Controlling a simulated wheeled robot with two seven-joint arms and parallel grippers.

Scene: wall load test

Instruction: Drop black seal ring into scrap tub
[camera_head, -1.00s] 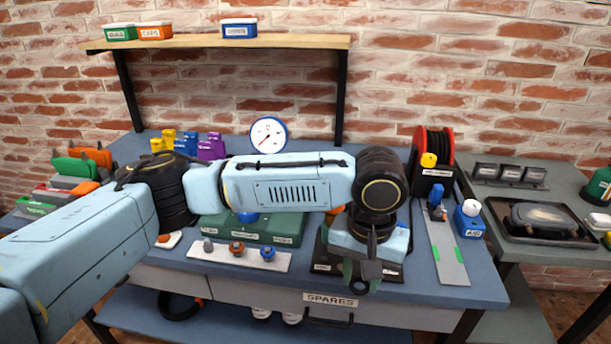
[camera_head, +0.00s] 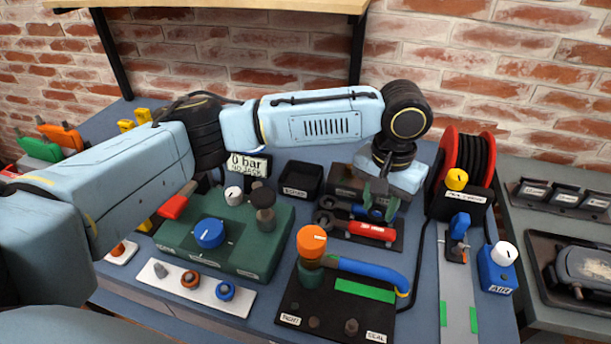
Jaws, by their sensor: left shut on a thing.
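My left gripper (camera_head: 377,205) points down over the back right of the bench, with its fingers shut. A small dark thing at the fingertips fits the black seal ring, but the fingers mostly hide it and its outline is unclear. A small open black tub (camera_head: 301,180) with a pale label on its front stands left of the gripper; the label is too small to read surely, and it looks like the scrap tub. The gripper is to the right of this tub, not above it. My right gripper is not in view.
A black holder with a red cylinder (camera_head: 371,231) lies below my left gripper. A black board with an orange knob (camera_head: 311,241) and blue hose (camera_head: 372,274) is in front. A green block (camera_head: 225,235) stands left, a hose reel (camera_head: 467,160) right. My forearm crosses above the bench.

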